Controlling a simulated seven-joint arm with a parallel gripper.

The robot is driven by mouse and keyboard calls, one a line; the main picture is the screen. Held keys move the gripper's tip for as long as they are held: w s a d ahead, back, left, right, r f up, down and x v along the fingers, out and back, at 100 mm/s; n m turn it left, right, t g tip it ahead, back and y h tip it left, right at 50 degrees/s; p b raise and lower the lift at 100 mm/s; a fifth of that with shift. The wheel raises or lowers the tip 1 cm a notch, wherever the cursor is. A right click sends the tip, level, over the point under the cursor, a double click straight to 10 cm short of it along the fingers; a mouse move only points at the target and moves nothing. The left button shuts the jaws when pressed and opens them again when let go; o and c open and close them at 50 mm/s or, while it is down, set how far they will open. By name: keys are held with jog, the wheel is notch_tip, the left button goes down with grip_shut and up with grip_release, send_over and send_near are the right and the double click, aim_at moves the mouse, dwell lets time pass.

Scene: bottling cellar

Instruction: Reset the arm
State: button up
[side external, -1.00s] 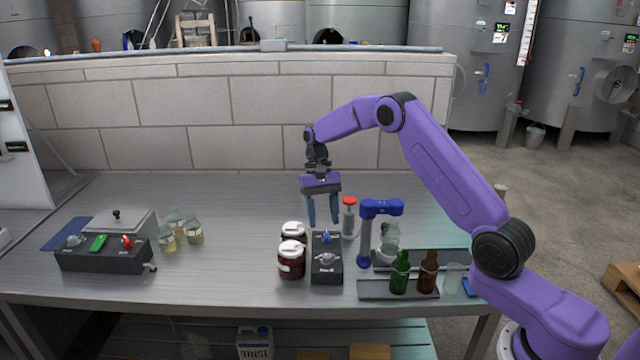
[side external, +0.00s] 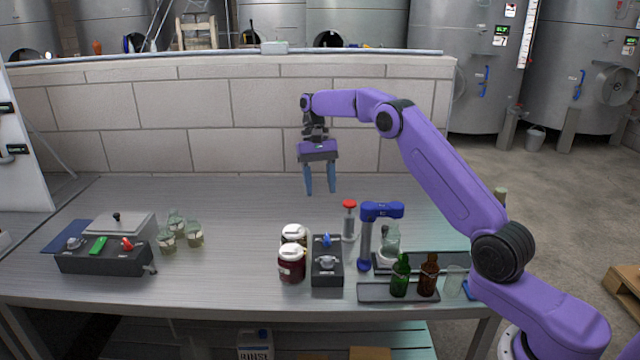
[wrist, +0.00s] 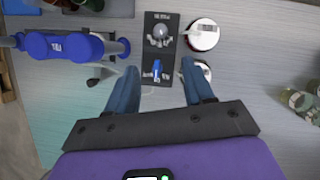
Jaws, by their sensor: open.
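My purple arm reaches in from the right of the side external view. My gripper (side external: 320,193) is open and empty, its two blue fingers pointing down in the air above the table. Below it stands a dark control box (side external: 327,272) with a blue switch and a grey knob. In the wrist view, the box (wrist: 158,50) lies ahead of and between the spread fingers (wrist: 155,92). Nothing is between the fingers.
Two white-lidded jars (side external: 291,262) stand left of the box. A red-capped bottle (side external: 349,222), a blue stand (side external: 366,240) and trays with green (side external: 400,274) and brown bottles (side external: 428,274) are right. Another control box (side external: 104,256) and beakers (side external: 188,236) are left. The back table is clear.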

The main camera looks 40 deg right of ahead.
jog(key=s+a+r+n+t+h, duration=0.1)
jog(key=s+a+r+n, duration=0.1)
jog(key=s+a+n, duration=0.5)
jog(key=s+a+r+n+t+h, duration=0.1)
jog(key=s+a+r+n, duration=0.15)
jog(key=s+a, duration=0.75)
jog(key=s+d+f+n, duration=0.1)
jog(key=s+d+n, duration=0.1)
jog(key=s, duration=0.6)
jog(key=s+d+f+n+t, duration=0.1)
jog(key=s+n, duration=0.3)
jog(key=s, duration=0.4)
jog(key=s+d+f+n+t, duration=0.1)
jog(key=s+d+n, duration=0.2)
jog(key=s, duration=0.5)
jog(key=shift+s+f, duration=0.35)
jog(key=shift+f, duration=0.05)
jog(key=shift+d, duration=0.1)
